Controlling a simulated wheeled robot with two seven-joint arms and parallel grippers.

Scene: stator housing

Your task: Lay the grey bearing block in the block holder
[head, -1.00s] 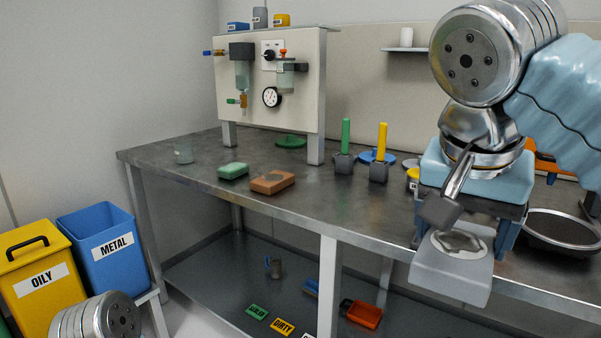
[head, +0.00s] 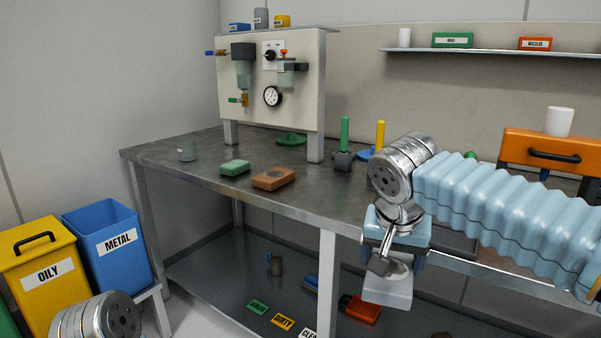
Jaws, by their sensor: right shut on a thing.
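The grey bearing block (head: 388,292) is a light grey piece with a round recess in its top. My right gripper (head: 394,264) is shut on it and holds it in the air in front of the bench's front edge, right of the middle in the head view. The gripper body and wrist hide the block's upper back part. I cannot make out the block holder; my right arm covers much of the bench's right part. My left gripper is out of view; only a rounded metal part of my left arm shows at bottom left.
The metal bench (head: 215,150) carries a green sponge (head: 235,167), a brown block (head: 273,179), a glass (head: 187,152) and a green-handled brush (head: 344,140). An orange drawer unit (head: 545,150) stands at right. Blue (head: 105,245) and yellow (head: 40,270) bins stand left.

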